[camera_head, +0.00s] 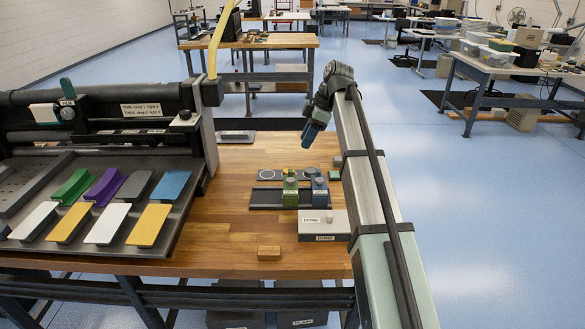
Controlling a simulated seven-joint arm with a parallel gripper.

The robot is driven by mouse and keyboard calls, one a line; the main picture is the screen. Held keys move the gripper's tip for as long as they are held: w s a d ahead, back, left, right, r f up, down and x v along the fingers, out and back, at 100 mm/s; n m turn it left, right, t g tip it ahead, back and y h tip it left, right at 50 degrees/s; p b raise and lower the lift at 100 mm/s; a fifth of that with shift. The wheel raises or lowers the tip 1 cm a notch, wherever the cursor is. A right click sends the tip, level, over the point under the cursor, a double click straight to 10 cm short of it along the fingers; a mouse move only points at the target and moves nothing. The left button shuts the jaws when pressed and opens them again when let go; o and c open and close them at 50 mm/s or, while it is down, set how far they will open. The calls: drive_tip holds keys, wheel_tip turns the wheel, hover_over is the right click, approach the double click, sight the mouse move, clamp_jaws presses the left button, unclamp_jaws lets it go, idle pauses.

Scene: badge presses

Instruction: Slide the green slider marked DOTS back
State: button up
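A green slider block (290,196) with a round knob on top stands on a dark slotted plate (263,198) on the wooden table. A small label is on its front, too small to read. A blue slider block (320,197) with a similar knob stands close on its right. My gripper (308,140) hangs from the arm behind and above the sliders, pointing down and a little left. It is apart from both blocks. Its fingers are too small and dark to tell whether they are open or shut, and I see nothing held.
Two pale discs (266,174) lie behind the sliders. A press with a tray (110,260) of coloured bars fills the left. Bare wood lies between.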

sight(291, 170)
drive_tip(key=x, duration=1.2)
clamp_jaws()
idle(0.3)
